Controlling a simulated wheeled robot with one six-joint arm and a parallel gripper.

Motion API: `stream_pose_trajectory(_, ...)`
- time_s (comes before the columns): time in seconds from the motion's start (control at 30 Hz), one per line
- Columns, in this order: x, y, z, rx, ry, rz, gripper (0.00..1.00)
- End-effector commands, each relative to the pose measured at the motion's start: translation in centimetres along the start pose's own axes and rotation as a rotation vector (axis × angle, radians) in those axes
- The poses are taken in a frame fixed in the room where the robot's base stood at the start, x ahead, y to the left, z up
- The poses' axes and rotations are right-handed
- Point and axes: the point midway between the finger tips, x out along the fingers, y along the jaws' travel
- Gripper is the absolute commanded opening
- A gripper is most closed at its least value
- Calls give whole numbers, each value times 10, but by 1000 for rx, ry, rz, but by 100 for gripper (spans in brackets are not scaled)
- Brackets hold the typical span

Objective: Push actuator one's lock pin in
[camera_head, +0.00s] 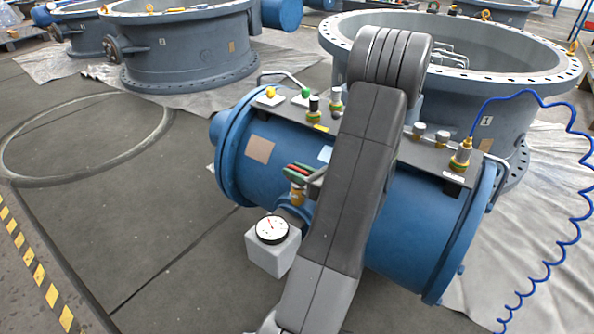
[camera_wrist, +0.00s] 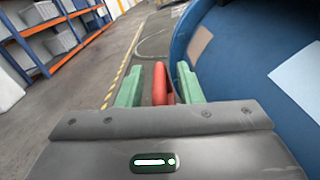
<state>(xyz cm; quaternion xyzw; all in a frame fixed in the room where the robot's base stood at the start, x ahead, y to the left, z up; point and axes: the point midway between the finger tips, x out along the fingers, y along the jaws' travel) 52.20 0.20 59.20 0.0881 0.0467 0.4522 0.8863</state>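The blue actuator (camera_head: 400,240) lies on its side on the floor, a grey plate along its top. The plate carries a yellow knob (camera_head: 270,92), a green knob (camera_head: 306,92), a black-capped fitting (camera_head: 314,104) and two grey knobs (camera_head: 431,132). I cannot tell which part is the lock pin. My gripper (camera_head: 304,172) is at the actuator's near side, below the plate, partly hidden by my arm. In the wrist view its green fingers (camera_wrist: 160,74) stand apart on either side of a red handle (camera_wrist: 159,88), with narrow gaps. A brass valve (camera_head: 297,193) sits below it.
A dial gauge (camera_head: 272,229) on a grey block stands in front of the actuator. A brass fitting (camera_head: 461,157) carries a coiled blue hose (camera_head: 575,190) at the right. Large flanged valve bodies (camera_head: 190,50) stand behind. The floor at left is clear.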

Motion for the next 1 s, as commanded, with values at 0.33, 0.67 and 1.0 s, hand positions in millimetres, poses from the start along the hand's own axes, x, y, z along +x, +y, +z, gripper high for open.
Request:
stream_pose_trajectory(0.33,-20,-1,3,0,-2,-5,33)
stream_pose_trajectory(0.67,-87,0,4,0,-3,-5,33)
stream_pose_trajectory(1.0,-133,0,1,0,-1,-1,33)
